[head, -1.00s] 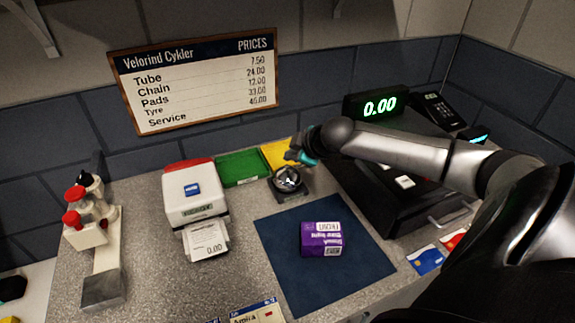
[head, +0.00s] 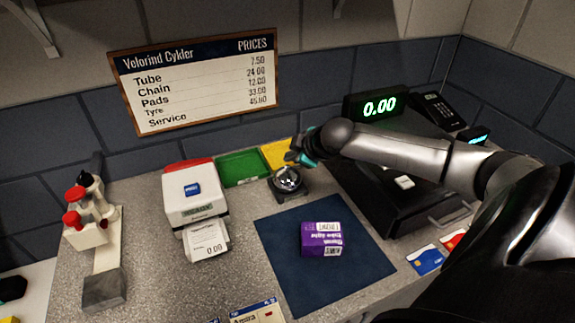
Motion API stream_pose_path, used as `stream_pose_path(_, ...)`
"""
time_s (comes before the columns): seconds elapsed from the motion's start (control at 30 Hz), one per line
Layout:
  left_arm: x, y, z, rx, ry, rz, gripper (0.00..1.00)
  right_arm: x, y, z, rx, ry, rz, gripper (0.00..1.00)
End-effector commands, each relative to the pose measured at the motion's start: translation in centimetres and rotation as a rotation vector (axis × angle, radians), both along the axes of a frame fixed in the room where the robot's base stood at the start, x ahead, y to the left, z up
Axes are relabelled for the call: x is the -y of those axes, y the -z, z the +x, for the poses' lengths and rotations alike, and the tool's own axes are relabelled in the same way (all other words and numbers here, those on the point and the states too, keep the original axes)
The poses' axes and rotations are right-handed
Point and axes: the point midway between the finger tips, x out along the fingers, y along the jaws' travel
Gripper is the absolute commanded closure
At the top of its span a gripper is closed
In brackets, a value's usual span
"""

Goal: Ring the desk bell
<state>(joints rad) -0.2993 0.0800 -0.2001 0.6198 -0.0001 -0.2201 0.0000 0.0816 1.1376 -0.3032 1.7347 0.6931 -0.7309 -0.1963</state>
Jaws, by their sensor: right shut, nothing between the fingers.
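The desk bell (head: 288,180) is a small silver dome on a dark square base. It stands on the grey counter behind the blue mat. My right gripper (head: 293,158) is shut and empty. Its fingertips are just above and behind the dome in the picture. I cannot tell whether they touch it. My right arm comes in from the right. My left gripper does not show.
A white receipt printer (head: 195,207) stands left of the bell. Green (head: 242,167) and yellow (head: 276,153) trays lie behind. A purple box (head: 322,239) sits on the blue mat (head: 285,275). A black cash drawer (head: 400,212) is at right.

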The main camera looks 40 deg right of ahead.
Motion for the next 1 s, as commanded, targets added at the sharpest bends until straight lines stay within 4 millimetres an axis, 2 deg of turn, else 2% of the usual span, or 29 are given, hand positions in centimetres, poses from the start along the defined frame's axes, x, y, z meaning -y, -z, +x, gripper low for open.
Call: stream_pose_path(1.0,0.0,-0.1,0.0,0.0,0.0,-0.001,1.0,0.0,1.2,0.0,0.001,0.0,0.001,1.0)
